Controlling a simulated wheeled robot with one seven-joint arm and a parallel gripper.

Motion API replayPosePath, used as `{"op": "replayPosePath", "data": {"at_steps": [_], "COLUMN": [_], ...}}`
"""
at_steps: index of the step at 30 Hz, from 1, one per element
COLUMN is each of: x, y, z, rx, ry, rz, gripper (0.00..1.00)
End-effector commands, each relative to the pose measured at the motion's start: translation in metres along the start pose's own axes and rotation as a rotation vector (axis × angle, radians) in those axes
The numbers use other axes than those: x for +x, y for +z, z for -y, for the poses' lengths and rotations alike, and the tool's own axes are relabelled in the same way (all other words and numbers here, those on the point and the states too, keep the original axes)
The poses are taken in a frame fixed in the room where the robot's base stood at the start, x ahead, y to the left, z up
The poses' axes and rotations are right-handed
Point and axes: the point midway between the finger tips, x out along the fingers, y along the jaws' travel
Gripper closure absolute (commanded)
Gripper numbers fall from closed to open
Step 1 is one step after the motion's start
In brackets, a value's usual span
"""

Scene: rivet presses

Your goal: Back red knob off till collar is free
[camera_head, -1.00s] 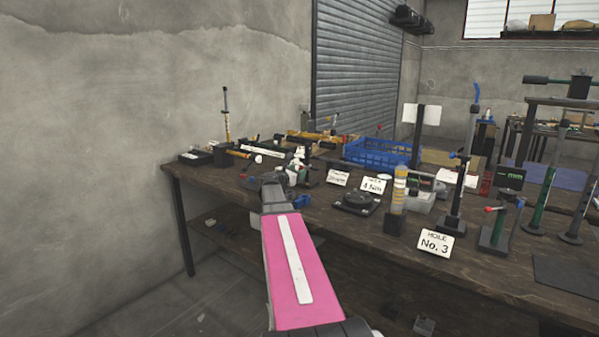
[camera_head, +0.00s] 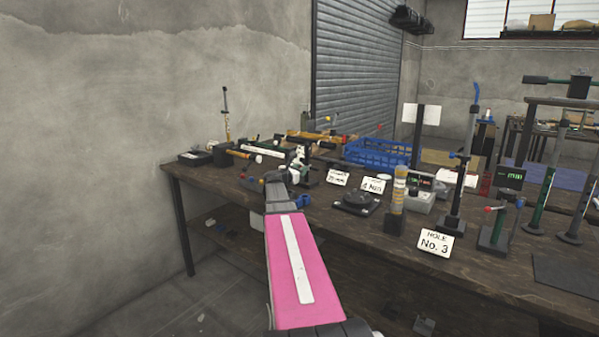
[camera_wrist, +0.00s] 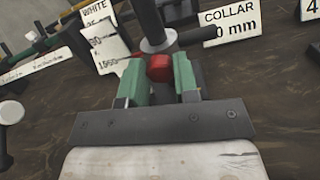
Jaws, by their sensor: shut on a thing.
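In the wrist view the red knob (camera_wrist: 160,68) sits between the green fingers of my gripper (camera_wrist: 160,78), which is shut on it. Just beyond the knob is a grey round collar (camera_wrist: 158,40) around a dark upright rod (camera_wrist: 147,18). I cannot tell whether the collar is tight or loose on the rod. In the head view my pink arm reaches to the left part of the bench, and my gripper and the knob are too small and too covered to make out there.
A white card (camera_wrist: 230,22) reading "COLLAR" stands to the right of the rod, and a "WHITE" card (camera_wrist: 104,40) to the left.

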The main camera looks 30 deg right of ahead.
Motion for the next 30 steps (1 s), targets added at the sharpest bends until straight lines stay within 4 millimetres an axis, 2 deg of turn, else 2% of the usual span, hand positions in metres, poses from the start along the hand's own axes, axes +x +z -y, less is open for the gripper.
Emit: {"op": "replayPosePath", "data": {"at_steps": [11, 30], "x": [-0.0002, -0.0003], "y": [-0.0001, -0.0007], "z": [-0.0002, -0.0013], "rx": [-0.202, -0.806], "ry": [-0.001, 0.0], "rz": [0.0, 0.0], "gripper": [0.95, 0.95]}}
